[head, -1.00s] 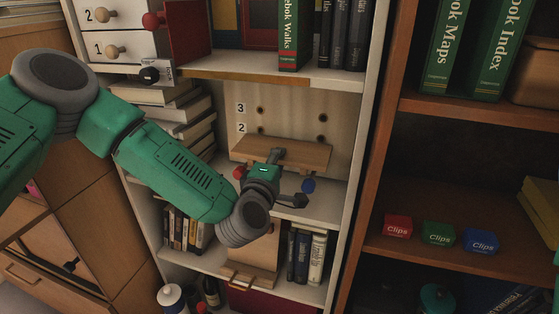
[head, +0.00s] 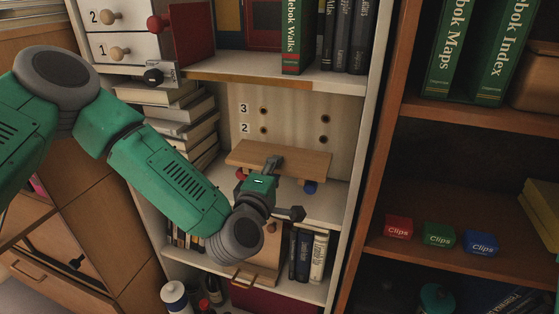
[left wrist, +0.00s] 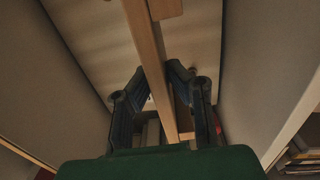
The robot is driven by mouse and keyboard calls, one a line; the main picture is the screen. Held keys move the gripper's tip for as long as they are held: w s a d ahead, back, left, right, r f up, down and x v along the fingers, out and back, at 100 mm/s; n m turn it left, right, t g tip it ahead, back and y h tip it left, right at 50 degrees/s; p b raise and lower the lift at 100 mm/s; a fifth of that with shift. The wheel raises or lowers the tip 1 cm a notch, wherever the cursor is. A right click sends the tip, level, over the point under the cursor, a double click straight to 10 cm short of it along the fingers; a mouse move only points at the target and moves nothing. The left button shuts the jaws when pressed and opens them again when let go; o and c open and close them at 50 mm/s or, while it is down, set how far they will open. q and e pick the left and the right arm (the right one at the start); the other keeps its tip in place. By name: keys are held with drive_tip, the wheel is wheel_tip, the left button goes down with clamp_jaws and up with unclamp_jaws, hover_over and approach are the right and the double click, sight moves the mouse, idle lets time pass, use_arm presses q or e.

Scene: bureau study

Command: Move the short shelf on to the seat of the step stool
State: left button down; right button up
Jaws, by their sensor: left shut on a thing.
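The short shelf (head: 295,163) is a light wooden board in the bay of the white bookcase. It is roughly level, in front of the back panel with holes labelled 2 and 3. My left gripper (head: 273,166) is shut on its front edge. The left wrist view shows the fingers (left wrist: 160,85) on both sides of the board (left wrist: 145,38). A red thing (head: 241,174) and a blue thing (head: 310,187) show just under the board; I cannot tell whether they touch it. I cannot make out the step stool. My right gripper is not in view.
Stacked books (head: 185,120) stand close left of the short shelf. The bookcase's right side panel (head: 358,150) and the shelf above (head: 290,77) bound the bay. Books (head: 308,255) fill part of the bay below. Red, green and blue clip boxes (head: 439,236) sit in the brown bookcase.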

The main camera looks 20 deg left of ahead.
use_arm(q)
drive_tip(key=s, duration=1.1)
drive_tip(key=shift+s+a+p, duration=0.2)
drive_tip(key=shift+s+p, duration=0.15)
drive_tip(key=shift+p, duration=0.05)
drive_tip(key=shift+d, duration=0.1)
